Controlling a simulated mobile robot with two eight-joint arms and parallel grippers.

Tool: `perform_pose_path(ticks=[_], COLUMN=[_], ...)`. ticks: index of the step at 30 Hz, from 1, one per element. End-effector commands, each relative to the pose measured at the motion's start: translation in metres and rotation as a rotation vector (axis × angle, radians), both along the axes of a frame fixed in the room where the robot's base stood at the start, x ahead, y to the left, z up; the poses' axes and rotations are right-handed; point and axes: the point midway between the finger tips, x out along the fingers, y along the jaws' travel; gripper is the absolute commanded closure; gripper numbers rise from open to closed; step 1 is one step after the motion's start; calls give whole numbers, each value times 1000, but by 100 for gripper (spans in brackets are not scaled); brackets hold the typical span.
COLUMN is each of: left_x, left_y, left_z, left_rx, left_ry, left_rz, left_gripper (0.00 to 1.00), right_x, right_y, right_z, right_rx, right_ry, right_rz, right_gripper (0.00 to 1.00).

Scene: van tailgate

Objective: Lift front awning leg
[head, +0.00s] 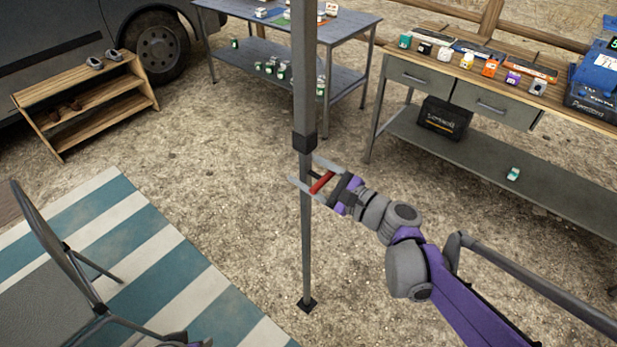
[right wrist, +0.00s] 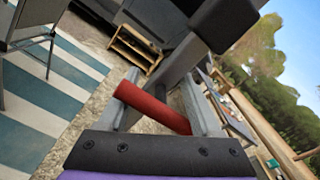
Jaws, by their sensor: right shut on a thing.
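The front awning leg (head: 307,240) is a grey upright pole in the middle of the head view. It has a dark collar (head: 304,142) and a dark square foot (head: 307,305) at or near the gravel; I cannot tell if the foot touches. My right gripper (head: 303,167) reaches the leg from the right, just below the collar, its fingers either side of the leg. It is shut on the red handle (head: 322,182) beside the leg. In the right wrist view the red handle (right wrist: 153,108) lies slantwise between the fingers. My left gripper is not in view.
A folding chair (head: 50,245) stands on the striped mat (head: 150,265) at the left. A wooden shoe rack (head: 85,100) stands by the van (head: 60,40). A blue-grey table (head: 345,30) and a workbench (head: 440,150) stand behind. Bare gravel surrounds the leg.

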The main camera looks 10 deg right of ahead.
Motion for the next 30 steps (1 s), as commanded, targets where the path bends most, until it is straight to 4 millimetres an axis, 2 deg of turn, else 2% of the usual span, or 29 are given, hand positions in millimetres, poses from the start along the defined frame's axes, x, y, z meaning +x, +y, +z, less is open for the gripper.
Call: perform_pose_path(ticks=[1,2,11,12,15,24,30], left_x=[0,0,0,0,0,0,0], left_y=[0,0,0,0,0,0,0], left_z=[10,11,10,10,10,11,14], left_rx=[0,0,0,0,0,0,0], left_ry=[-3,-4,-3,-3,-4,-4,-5], left_rz=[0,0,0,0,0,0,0], left_gripper=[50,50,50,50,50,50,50], right_x=[0,0,2,2,1,-3,-26], right_y=[-1,-1,-1,-1,0,-2,-23], right_z=[12,13,14,14,14,13,13], right_rx=[9,9,12,12,12,9,6], right_ry=[2,3,4,4,4,2,2], right_rz=[-2,-3,-2,-2,1,1,-6], right_gripper=[100,100,100,33,17,17,17])
